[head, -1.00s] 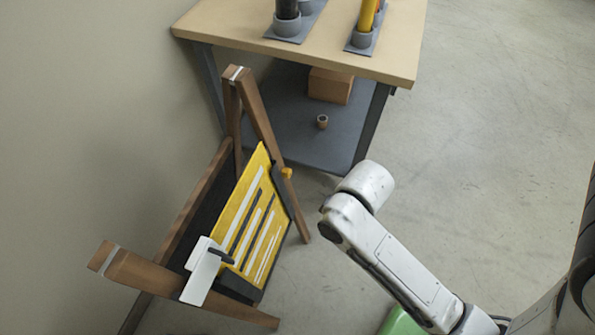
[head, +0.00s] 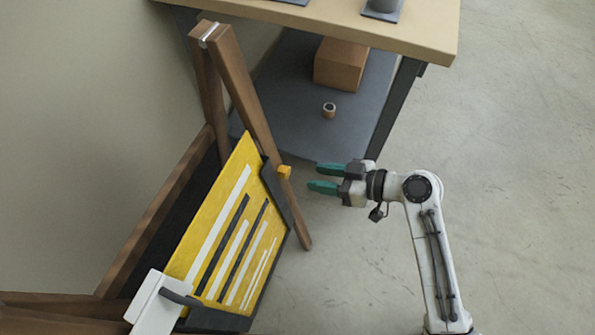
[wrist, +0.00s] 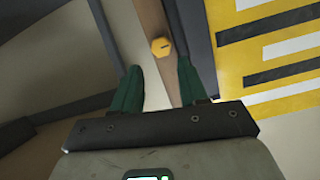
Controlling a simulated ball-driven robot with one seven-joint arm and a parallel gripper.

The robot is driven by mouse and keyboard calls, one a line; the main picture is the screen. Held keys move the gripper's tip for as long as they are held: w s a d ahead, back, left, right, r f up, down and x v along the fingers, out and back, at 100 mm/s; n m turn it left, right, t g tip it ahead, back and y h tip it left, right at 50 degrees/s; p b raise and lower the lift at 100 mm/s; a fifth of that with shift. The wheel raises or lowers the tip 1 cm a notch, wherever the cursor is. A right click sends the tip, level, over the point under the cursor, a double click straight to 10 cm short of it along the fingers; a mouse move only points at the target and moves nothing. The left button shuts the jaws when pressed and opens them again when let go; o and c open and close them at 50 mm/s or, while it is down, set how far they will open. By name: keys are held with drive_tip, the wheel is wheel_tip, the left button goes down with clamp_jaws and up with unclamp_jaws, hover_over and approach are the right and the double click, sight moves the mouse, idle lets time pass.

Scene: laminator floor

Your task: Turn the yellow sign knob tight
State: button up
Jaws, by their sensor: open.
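The yellow knob (head: 284,171) sits at the right edge of the sign's dark frame, by the wooden leg of the stand. The yellow sign (head: 222,232) with white and dark stripes leans on the stand. My gripper (head: 318,178) is open, with two green fingers pointing left toward the knob and a short gap between. In the wrist view the knob (wrist: 161,46) is ahead of my gripper (wrist: 160,80), roughly in line with the gap between the fingers. It shows a dark slot on its face. Nothing is between the fingers that touches them.
The wooden stand (head: 243,100) rises behind the knob. A workbench (head: 420,32) stands at the back, with a brown box (head: 340,64) and a small ring-like part (head: 328,110) on its lower shelf. A white plate (head: 150,303) is at the sign's lower left. Floor on the right is clear.

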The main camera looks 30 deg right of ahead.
sight(289, 173)
drive_tip(key=x, duration=0.8)
drive_tip(key=shift+b, duration=0.35)
drive_tip(key=shift+c, duration=0.4)
drive_tip(key=c, duration=0.7)
drive_tip(key=shift+o, duration=0.2)
